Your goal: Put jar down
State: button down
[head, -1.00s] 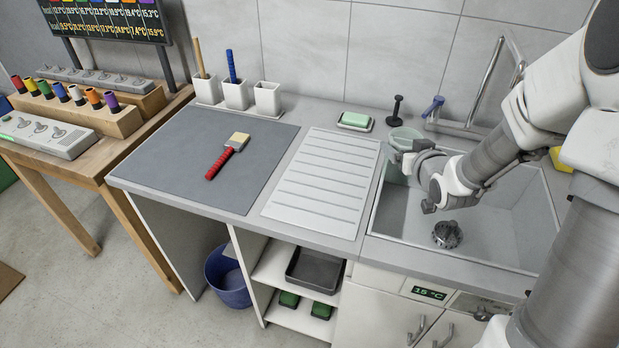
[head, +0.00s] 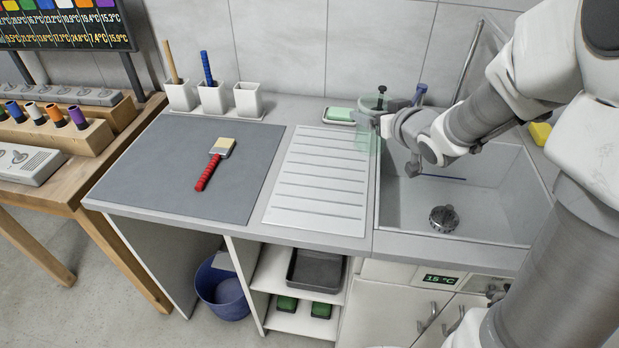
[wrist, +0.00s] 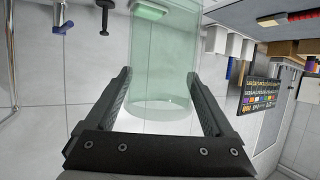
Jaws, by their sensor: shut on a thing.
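The jar (head: 366,132) is clear greenish glass. In the head view it is held at the left rim of the sink, near the right edge of the ribbed drainboard (head: 318,178). My gripper (head: 380,126) comes from the right and is shut on it. In the wrist view the jar (wrist: 160,60) stands between the two fingers of my gripper (wrist: 160,95), which press its sides. The jar looks empty. I cannot tell whether its base touches anything.
A red-handled brush (head: 213,165) lies on the grey mat (head: 130,180). White cups (head: 212,97) stand behind it. A green soap in a dish (head: 340,115) and a dark peg (head: 381,92) are close behind the jar. The sink (head: 480,195) is at the right. The drainboard is clear.

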jog(key=shift+w+a+f+b, duration=0.2)
jog(key=shift+a+f+b, duration=1.1)
jog(key=shift+a+f, duration=1.55)
jog(key=shift+w+a+f+b, duration=0.15)
jog(key=shift+a+f+b, duration=1.1)
jog(key=shift+a+f, duration=1.55)
jog(key=shift+a, duration=0.25)
grip_release()
jog(key=shift+r, duration=0.1)
